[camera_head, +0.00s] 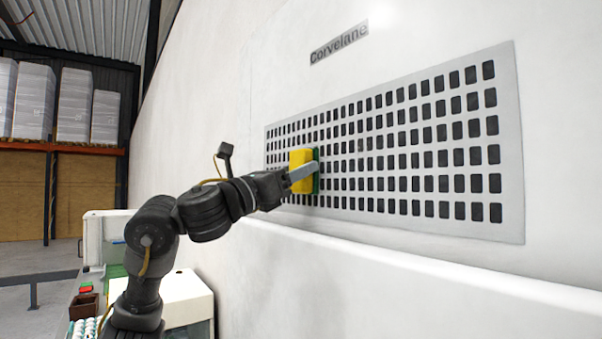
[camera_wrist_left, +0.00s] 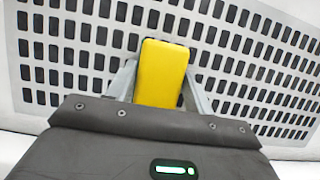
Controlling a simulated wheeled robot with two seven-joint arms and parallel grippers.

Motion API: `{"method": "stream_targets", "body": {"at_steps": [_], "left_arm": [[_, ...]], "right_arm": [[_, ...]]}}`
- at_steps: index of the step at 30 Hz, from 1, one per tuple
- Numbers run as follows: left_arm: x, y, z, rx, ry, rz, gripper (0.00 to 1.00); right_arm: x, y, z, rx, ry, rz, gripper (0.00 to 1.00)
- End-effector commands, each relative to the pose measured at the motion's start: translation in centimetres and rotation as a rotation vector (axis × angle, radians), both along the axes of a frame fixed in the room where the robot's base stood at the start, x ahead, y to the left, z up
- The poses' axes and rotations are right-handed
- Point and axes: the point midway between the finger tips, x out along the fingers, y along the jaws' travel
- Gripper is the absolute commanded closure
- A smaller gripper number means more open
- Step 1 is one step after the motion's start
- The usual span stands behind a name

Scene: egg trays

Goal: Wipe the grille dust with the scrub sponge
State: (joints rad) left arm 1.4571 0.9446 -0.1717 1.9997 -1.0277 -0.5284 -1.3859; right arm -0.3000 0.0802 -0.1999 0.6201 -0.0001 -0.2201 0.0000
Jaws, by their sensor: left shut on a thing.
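The grille (camera_head: 518,150) is a light metal panel with rows of dark rounded slots, set in a white wall. The scrub sponge (camera_head: 297,174) is yellow with a green scrub side, which faces the grille. My left gripper (camera_head: 303,173) is shut on the sponge and holds it at the left part of the grille, seemingly against it. In the left wrist view the sponge (camera_wrist_left: 162,72) sits between the two fingers, with the grille (camera_wrist_left: 72,30) behind it. I cannot make out dust clearly on the grille. My right gripper is not in view.
A "Corvelane" name plate (camera_head: 339,43) is on the wall above the grille. A ledge (camera_head: 400,275) runs below it. At lower left are a white machine (camera_head: 187,297) and an egg tray (camera_head: 84,328). Wrapped stacks (camera_head: 73,105) stand on a rack behind.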

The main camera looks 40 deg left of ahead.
Motion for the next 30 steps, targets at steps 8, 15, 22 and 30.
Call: {"method": "stream_targets", "body": {"at_steps": [8, 15, 22, 30], "left_arm": [[0.3, 0.8, 0.0, -0.001, 0.001, 0.000, 0.66], [0.5, 1.6, -0.1, -0.001, 0.004, 0.000, 0.66], [1.0, 3.6, -0.1, -0.002, 0.003, 0.001, 0.66], [1.1, 4.2, 0.1, 0.000, 0.000, 0.001, 0.66]], "right_arm": [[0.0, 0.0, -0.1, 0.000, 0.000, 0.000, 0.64], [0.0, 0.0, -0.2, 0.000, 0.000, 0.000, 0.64], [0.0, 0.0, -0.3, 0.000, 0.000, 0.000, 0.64], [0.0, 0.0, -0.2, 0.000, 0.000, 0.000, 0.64]]}}
